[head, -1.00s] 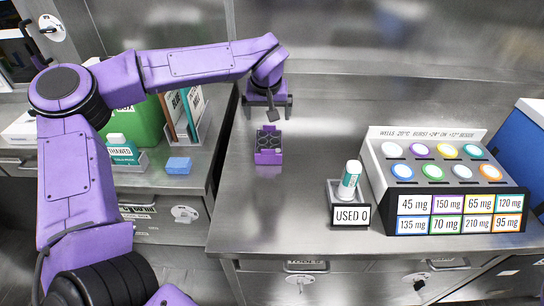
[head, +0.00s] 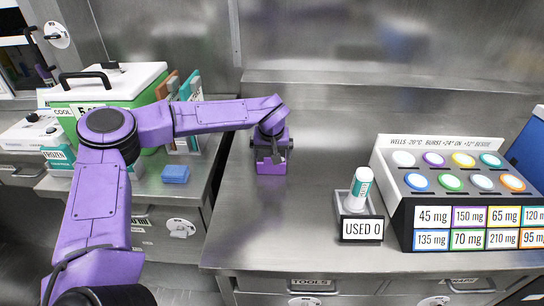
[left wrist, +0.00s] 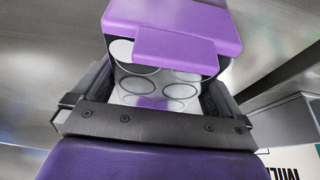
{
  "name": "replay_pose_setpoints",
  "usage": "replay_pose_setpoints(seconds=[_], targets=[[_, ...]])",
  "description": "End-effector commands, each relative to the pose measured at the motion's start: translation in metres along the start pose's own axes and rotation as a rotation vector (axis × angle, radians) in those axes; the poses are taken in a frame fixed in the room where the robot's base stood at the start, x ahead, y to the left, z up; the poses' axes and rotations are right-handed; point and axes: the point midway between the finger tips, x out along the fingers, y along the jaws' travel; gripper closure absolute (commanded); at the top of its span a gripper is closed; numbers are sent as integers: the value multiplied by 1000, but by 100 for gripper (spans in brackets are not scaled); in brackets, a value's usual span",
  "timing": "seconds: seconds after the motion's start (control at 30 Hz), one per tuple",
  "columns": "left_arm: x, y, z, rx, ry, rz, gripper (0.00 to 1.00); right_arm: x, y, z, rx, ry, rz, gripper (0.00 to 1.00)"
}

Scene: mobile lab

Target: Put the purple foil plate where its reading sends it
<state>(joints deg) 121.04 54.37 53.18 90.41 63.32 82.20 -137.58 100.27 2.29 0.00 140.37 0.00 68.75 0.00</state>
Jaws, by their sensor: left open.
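The purple foil plate (head: 270,167), a small purple block with round wells, stands on the steel counter at the centre of the head view. My left gripper (head: 272,142) is directly above it and covers most of its top. In the left wrist view the plate (left wrist: 175,45) shows between the open fingers of my left gripper (left wrist: 158,88), its round wells partly in sight; I cannot tell whether the fingers touch it. A well block (head: 385,180) with coloured round wells and mg labels stands at the right. My right gripper is not in view.
A white-and-teal bottle (head: 361,186) stands in a holder marked "USED 0" (head: 361,229). On the left bench are a green cooler (head: 105,92), a blue block (head: 175,173) and upright packets. The counter between plate and bottle is clear.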

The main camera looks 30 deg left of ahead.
Motion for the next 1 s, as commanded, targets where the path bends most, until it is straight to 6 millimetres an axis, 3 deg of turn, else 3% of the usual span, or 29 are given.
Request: replay_pose_setpoints(seconds=[0.2,0.3,0.4,0.63,0.77,0.87,1.0], targets=[[0,0,0,0,1,1,3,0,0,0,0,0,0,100],[0,0,0,0,1,1,36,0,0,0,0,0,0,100],[0,1,0,0,1,2,47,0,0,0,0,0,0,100],[-2,1,-1,0,2,2,47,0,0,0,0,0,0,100],[-14,1,-6,0,3,2,47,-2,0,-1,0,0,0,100],[-33,2,-14,0,6,4,47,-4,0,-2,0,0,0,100],[-79,1,1,3,8,6,47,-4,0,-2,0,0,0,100]])
